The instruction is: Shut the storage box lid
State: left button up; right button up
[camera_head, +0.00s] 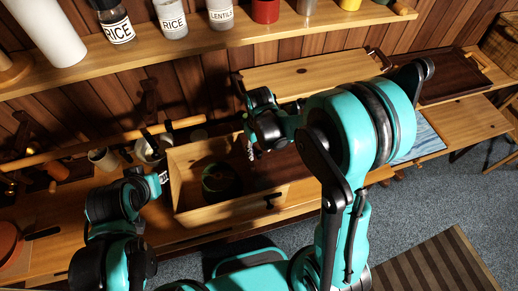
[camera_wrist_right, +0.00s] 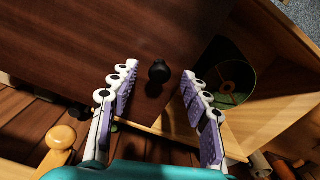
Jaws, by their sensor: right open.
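The storage box (camera_head: 230,215) is a pale wooden box on the counter, left of centre in the head view. A dark brown lid panel (camera_head: 280,168) lies at its right side, and the left part of the box is open. In the right wrist view the lid (camera_wrist_right: 85,45) fills the upper left and carries a black knob (camera_wrist_right: 159,71). My right gripper (camera_wrist_right: 158,82) is open, with the knob between its spread fingers; contact is not visible. In the head view my right arm partly hides the lid. My left gripper (camera_head: 154,184) is left of the box; its fingers are unclear.
A dark green round object (camera_head: 220,180) sits inside the box; it also shows in the right wrist view (camera_wrist_right: 224,78). A shelf (camera_head: 200,48) with jars runs above. A pot (camera_head: 150,150) and cup stand left of the box. A dark tray (camera_head: 450,78) lies at the right.

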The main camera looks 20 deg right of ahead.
grip_shut()
jog(key=s+a+b, duration=0.1)
jog(key=a+b, duration=0.3)
jog(key=a, duration=2.4)
jog(key=shift+a+b, duration=0.25)
jog(key=shift+b, duration=0.1)
grip_release()
jog(key=shift+d, duration=0.1)
notch_tip(320, 180, up, 12)
